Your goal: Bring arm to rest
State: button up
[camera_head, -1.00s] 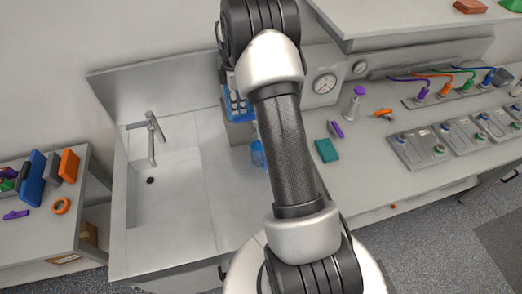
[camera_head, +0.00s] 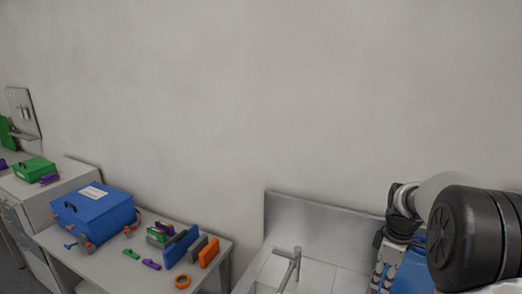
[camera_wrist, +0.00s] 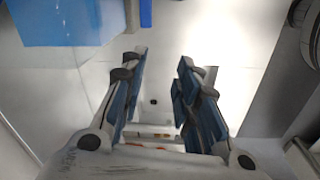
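My gripper (camera_wrist: 162,68) shows in the wrist view with two blue-padded fingers spread apart and nothing between them. A pale surface with a small dark round spot, which looks like the sink basin and its drain, lies beyond the fingers. In the head view my arm (camera_head: 468,238) is at the right edge, folded close to the camera, and its elbow-like dark joint hides part of the bench. The gripper fingers cannot be made out in the head view.
The sink tap (camera_head: 290,264) stands left of my arm, with a metal splashback (camera_head: 320,228) behind. A blue rack (camera_head: 410,272) is partly hidden by my arm; a blue object (camera_wrist: 65,20) fills the wrist view's upper left. A blue box (camera_head: 92,216) and orange block (camera_head: 209,252) sit left.

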jog(key=s+a+r+m+t+b, duration=0.2)
jog(key=s+a+r+m+b, duration=0.35)
jog(key=s+a, duration=0.7)
jog(key=s+a+f+m+t+b, duration=0.1)
jog(key=s+a+f+m+b, duration=0.1)
jog(key=s, duration=0.6)
jog(key=s+a+f+m+b, duration=0.2)
jog(key=s+a+f+b, duration=0.2)
jog(key=s, duration=0.3)
jog(key=shift+s+a+f+m+t, duration=0.25)
jog(key=shift+s+a+m+t, duration=0.1)
jog(key=shift+t, duration=0.05)
jog(key=shift+d, duration=0.1)
